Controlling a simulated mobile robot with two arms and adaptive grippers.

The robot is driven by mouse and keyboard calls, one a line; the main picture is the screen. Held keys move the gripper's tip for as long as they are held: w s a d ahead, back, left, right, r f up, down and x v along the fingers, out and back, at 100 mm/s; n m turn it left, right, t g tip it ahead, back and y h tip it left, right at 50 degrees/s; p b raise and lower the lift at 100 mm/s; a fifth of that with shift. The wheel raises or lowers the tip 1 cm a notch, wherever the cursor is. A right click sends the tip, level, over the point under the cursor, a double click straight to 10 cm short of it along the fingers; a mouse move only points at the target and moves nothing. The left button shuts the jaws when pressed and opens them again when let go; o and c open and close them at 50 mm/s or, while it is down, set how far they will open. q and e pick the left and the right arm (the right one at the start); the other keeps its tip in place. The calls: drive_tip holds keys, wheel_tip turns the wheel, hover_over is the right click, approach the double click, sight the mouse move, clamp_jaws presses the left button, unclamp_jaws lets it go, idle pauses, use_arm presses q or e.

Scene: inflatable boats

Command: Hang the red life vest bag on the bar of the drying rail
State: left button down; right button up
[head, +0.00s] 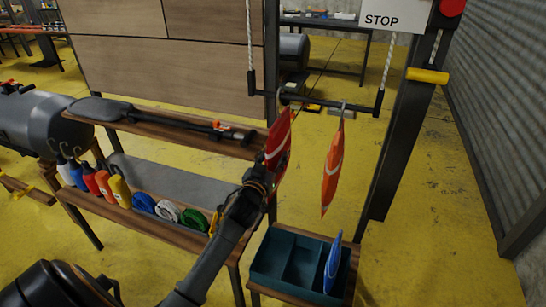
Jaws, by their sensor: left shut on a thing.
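The red life vest bag (281,138) is upright, and my left gripper (266,172) is shut on it at its left side. The bag's grey hook (283,94) is at the left part of the drying rail's dark bar (312,101). I cannot tell whether the hook rests on the bar or is only beside it. An orange bag (331,172) hangs from the same bar by its hook, to the right of the red bag with a gap between. My right gripper is not in view.
A teal divided crate (277,262) below holds a blue bag (333,264). White ropes carry the bar beside a dark post (402,130). A bench (180,135) with a paddle-like tool, several coloured bottles and rope coils stands left. Yellow floor right of the post is clear.

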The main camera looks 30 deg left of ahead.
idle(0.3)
use_arm(q)
drive_tip(key=c, duration=0.7)
unclamp_jaws()
drive_tip(key=shift+o, duration=0.2)
